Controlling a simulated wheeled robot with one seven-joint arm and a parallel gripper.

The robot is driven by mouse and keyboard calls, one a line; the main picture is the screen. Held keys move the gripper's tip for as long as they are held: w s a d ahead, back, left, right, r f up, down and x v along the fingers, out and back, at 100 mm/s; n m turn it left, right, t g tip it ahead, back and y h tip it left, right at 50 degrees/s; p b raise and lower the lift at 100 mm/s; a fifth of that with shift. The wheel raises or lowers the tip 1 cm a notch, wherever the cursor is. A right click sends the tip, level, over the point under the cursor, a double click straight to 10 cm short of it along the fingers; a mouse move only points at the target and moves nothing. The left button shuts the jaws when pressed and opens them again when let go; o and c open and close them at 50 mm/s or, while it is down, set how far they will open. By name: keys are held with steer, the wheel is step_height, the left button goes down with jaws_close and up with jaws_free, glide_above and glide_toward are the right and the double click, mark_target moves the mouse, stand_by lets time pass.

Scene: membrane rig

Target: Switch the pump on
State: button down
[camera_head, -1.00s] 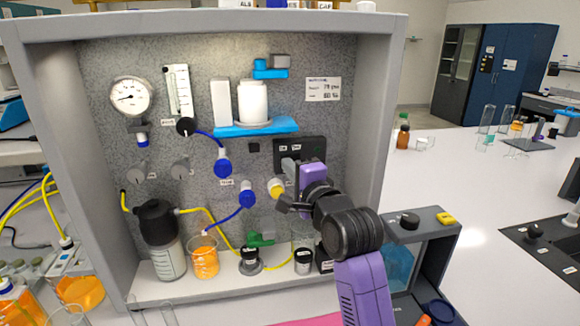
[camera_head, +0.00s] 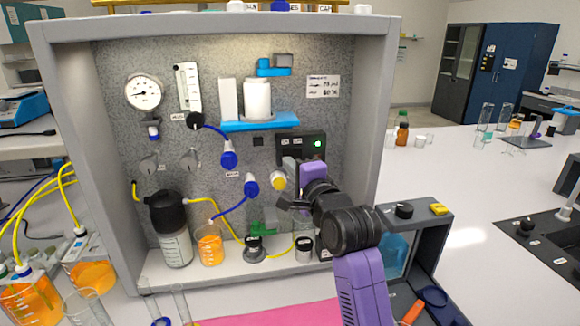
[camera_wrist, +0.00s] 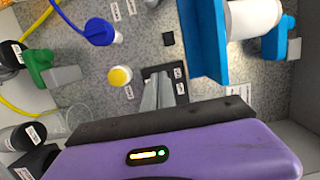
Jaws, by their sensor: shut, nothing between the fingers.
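The black pump switch panel (camera_head: 301,146) is on the speckled back wall of the rig, below the blue shelf. A green light glows at its right end, and small labels are on its face. In the wrist view the panel (camera_wrist: 178,76) lies just beyond my fingertips. My gripper (camera_head: 290,167) is in front of the lower left part of the panel and covers some of it. In the wrist view its grey fingers (camera_wrist: 160,92) are together with nothing between them. I cannot tell whether they touch the panel. The switch itself is hidden or too small to make out.
A yellow-capped fitting (camera_head: 277,180) and a blue knob (camera_head: 251,187) sit close left of my gripper. The blue shelf (camera_head: 258,125) with a white cylinder is above. Bottles and a beaker (camera_head: 210,245) stand on the rig floor below. The rig's right wall (camera_head: 372,110) flanks my arm.

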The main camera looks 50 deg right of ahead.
steer(key=s+a+b, duration=0.2)
steer(key=s+a, duration=0.5)
steer(key=shift+s+a, duration=0.2)
steer(key=shift+a, duration=0.1)
steer(key=shift+r, duration=0.1)
stand_by(0.5)
